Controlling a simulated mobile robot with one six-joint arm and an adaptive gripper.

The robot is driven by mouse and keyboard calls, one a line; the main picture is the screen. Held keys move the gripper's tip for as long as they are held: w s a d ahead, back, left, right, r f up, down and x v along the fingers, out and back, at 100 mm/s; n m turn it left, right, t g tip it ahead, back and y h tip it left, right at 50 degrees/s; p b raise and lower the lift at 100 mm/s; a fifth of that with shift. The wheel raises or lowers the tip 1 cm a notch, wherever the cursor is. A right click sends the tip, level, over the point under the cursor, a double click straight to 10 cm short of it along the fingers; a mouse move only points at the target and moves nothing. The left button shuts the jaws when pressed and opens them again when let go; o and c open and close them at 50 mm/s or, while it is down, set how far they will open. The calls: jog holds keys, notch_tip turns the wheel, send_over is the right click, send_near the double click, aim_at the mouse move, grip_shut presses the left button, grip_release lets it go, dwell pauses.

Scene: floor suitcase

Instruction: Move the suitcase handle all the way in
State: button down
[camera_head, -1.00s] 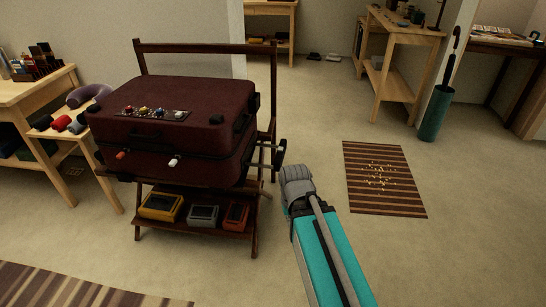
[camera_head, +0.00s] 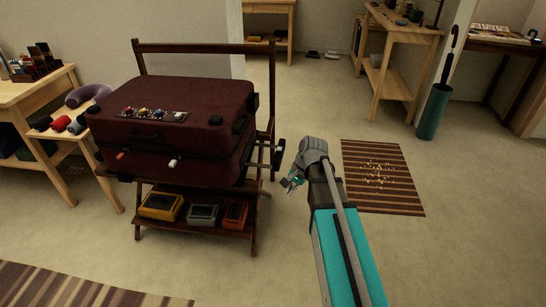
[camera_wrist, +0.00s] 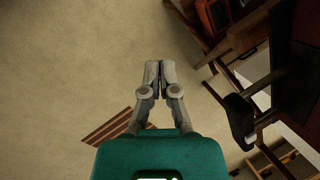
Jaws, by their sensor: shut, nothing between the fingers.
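The dark red suitcase (camera_head: 175,110) lies flat on a dark wooden rack. Its handle (camera_head: 280,153), a black grip on metal rods, sticks out a short way from the suitcase's right side. In the wrist view the handle's black grip (camera_wrist: 239,122) is at the right, with the suitcase (camera_wrist: 297,80) at the right edge. My gripper (camera_head: 290,184) is just right of and below the handle, apart from it. In the wrist view my gripper (camera_wrist: 160,66) has its fingertips together with nothing between them, pointing past the handle.
The rack (camera_head: 255,225) holds several small devices on its lower shelf, below the suitcase. A striped mat (camera_head: 383,178) lies on the floor to the right. A small wooden table (camera_head: 62,130) stands close on the left.

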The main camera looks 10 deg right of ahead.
aim_at(276, 156)
jog(key=w+d+r+m+t+y+p, duration=0.1)
jog(key=w+d+r+m+y, duration=0.1)
jog(key=w+m, duration=0.4)
jog(key=w+d+r+m+t+y, duration=0.1)
jog(key=w+d+r+m+y, duration=0.1)
jog(key=w+d+r+m, duration=0.2)
jog(key=w+d+m, duration=0.2)
jog(key=w+m, duration=0.1)
jog(key=w, duration=0.1)
jog(key=shift+w+d+r+t+y+p, duration=0.2)
jog(key=shift+w+d+t+y+p, duration=0.05)
jog(key=shift+t+y+p, duration=0.1)
jog(key=shift+a+f, duration=0.1)
jog(key=shift+w+a+r+b+x, duration=0.1)
jog(key=shift+a+r+b+x, duration=0.2)
jog(key=shift+b+x, duration=1.35)
jog(key=shift+w+a+r+b+x, duration=0.1)
jog(key=shift+a+r+b+x, duration=0.4)
jog(key=shift+x, duration=2.05)
jog(key=shift+w+a+r+b+x, duration=0.15)
jog(key=shift+b+x, duration=1.25)
jog(key=shift+x, duration=0.7)
jog(key=shift+d, duration=0.1)
jog(key=shift+w, duration=0.15)
